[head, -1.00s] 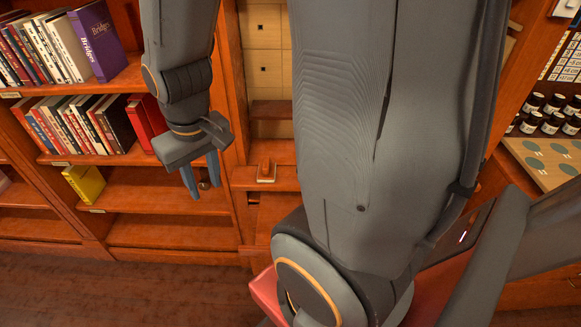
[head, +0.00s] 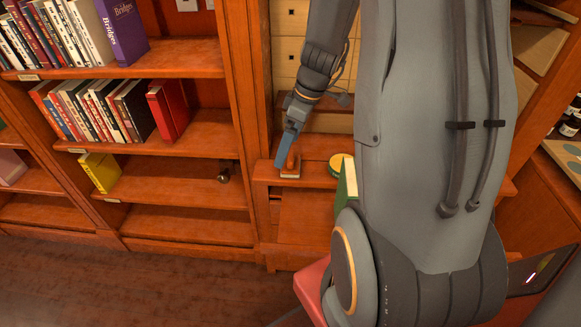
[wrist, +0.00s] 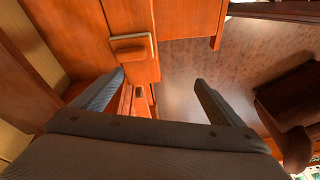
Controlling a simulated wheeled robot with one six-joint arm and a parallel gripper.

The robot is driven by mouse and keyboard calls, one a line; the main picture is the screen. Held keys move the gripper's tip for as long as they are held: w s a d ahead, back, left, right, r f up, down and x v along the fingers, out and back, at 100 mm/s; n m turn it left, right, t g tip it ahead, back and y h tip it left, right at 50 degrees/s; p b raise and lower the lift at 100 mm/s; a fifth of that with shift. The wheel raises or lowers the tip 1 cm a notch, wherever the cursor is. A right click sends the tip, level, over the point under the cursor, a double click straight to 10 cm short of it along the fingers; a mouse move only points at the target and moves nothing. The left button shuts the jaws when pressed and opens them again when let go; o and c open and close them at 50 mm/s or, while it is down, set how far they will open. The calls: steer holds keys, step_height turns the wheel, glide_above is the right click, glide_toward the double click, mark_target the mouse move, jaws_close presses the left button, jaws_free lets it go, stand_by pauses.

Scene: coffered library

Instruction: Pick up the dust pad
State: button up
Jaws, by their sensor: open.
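The dust pad (head: 291,167), a small block with a brown wooden top and a pale base, lies on a wooden ledge (head: 322,148) in the head view. It also shows in the wrist view (wrist: 129,51), above and left of centre, past my left finger. My gripper (head: 283,159) is open and empty, with its blue-grey fingers pointing down by the pad in the head view. In the wrist view my gripper (wrist: 160,79) has its fingers wide apart, with the pad outside the gap between them. I cannot tell whether a finger touches the pad.
A round yellow-topped tin (head: 340,164) and an upright green book (head: 347,184) stand right of the pad, partly behind my arm. A bookcase with red books (head: 168,109) and a yellow book (head: 101,172) fills the left. A dark round object (head: 223,178) lies on its lower shelf.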

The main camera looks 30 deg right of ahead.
mark_target(293, 156)
steer(key=w+d+f+n, duration=0.1)
steer(key=d+f, duration=0.1)
steer(key=d, duration=0.1)
steer(key=w+d+f+n, duration=0.1)
steer(key=d, duration=0.1)
steer(key=shift+w+d+f+n+t+y+b, duration=0.15)
steer(key=shift+w+n+t+y+b, duration=0.15)
steer(key=shift+w+t+b, duration=0.1)
steer(key=shift+d+f, duration=0.1)
steer(key=shift+f, duration=0.1)
steer(key=shift+p+x, duration=1.2)
steer(key=shift+x, duration=2.55)
steer(key=c, duration=1.3)
steer(key=shift+o, duration=0.2)
steer(key=shift+r, duration=0.1)
steer(key=shift+r+b, duration=0.95)
steer(key=shift+r, duration=4)
